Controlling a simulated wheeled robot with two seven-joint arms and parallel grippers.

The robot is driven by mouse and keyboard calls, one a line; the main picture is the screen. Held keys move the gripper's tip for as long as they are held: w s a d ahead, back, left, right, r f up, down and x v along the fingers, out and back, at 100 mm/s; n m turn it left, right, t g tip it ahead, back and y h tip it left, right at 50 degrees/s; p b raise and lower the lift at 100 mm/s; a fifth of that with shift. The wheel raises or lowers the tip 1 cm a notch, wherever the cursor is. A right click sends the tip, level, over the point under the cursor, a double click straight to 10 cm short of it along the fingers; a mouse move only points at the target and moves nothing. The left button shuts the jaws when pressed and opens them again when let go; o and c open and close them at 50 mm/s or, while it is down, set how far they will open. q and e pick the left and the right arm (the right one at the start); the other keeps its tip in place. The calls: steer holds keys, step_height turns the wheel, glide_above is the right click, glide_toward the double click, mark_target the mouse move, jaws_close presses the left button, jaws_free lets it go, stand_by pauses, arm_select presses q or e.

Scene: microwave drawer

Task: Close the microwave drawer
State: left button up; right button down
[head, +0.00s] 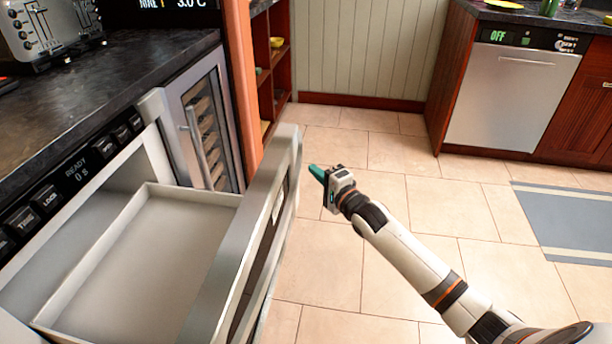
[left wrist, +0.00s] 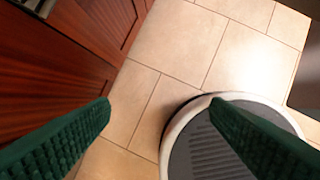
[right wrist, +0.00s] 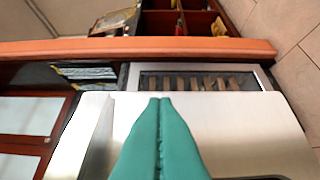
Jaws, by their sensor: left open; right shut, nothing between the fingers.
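The microwave drawer (head: 140,258) is pulled out from the cabinet under the dark counter at the left of the head view. Its tray looks empty. Its steel front panel (head: 236,262) faces right, toward my right arm. My right gripper (head: 318,173) has its green fingers shut and empty, just right of the panel's far end; I cannot tell whether they touch it. In the right wrist view the shut fingers (right wrist: 159,100) point over the steel panel (right wrist: 235,125). My left gripper (left wrist: 160,103) is open and empty above the floor; it is not in the head view.
A wine cooler (head: 205,130) with a bar handle stands beyond the drawer. A toaster (head: 48,35) sits on the counter. A dishwasher (head: 510,98) is at the back right. The tiled floor (head: 400,190) right of the drawer is open, with a blue-grey mat (head: 575,222).

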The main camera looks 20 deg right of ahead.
arm_select(q)
steer(key=shift+f, duration=0.3)
arm_select(e)
steer(key=shift+w+a, duration=0.4)
steer(key=shift+a, duration=0.25)
steer(key=shift+w+a, duration=0.35)
steer(key=shift+a, duration=0.25)
